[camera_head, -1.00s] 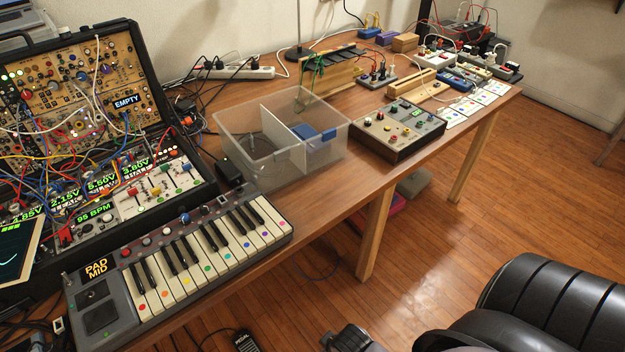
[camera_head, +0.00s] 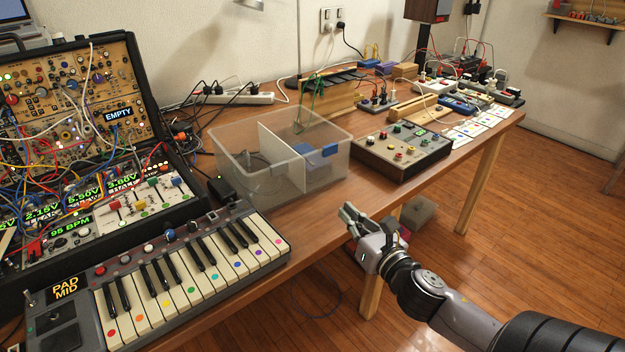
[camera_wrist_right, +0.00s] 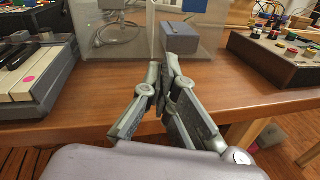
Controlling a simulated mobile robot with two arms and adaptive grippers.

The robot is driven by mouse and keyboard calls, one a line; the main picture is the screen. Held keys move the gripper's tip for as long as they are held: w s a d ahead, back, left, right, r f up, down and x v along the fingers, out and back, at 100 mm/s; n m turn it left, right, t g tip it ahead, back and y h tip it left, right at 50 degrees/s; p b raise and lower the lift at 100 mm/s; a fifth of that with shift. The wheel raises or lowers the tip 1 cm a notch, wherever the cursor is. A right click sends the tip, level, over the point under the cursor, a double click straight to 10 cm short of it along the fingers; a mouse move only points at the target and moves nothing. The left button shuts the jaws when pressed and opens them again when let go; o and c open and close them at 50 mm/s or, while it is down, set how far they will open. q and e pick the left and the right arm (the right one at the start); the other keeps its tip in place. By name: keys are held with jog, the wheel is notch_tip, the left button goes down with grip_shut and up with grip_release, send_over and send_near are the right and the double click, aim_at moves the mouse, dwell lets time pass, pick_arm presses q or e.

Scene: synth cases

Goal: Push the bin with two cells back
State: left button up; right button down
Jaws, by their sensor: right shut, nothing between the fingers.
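The bin with two cells (camera_head: 232,178) is a clear plastic box on the wooden table, split by a divider. Its left cell holds something dark, like a coiled cable, and its right cell holds a blue box (camera_head: 316,156). My right gripper (camera_head: 348,211) is shut and empty, in front of the table's front edge and apart from the bin. In the right wrist view the bin (camera_wrist_right: 118,40) stands beyond the shut fingertips (camera_wrist_right: 162,70), with the blue box (camera_wrist_right: 180,38) behind its front wall. My left gripper is not in view.
A keyboard (camera_head: 190,280) lies left of the bin, and a grey box with knobs (camera_head: 405,152) stands to its right. Behind the bin are a wooden stand (camera_head: 340,98) and a power strip (camera_head: 235,98). Bare table (camera_head: 335,200) lies in front of the bin.

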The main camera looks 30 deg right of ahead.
jog(key=r+n+y, duration=0.1)
jog(key=n, duration=0.1)
send_near(307, 172)
jog(key=shift+t, duration=0.3)
jog(key=w, duration=0.6)
jog(key=shift+w+d+f, duration=0.15)
jog(key=shift+w+d, duration=0.05)
jog(key=shift+w, duration=0.35)
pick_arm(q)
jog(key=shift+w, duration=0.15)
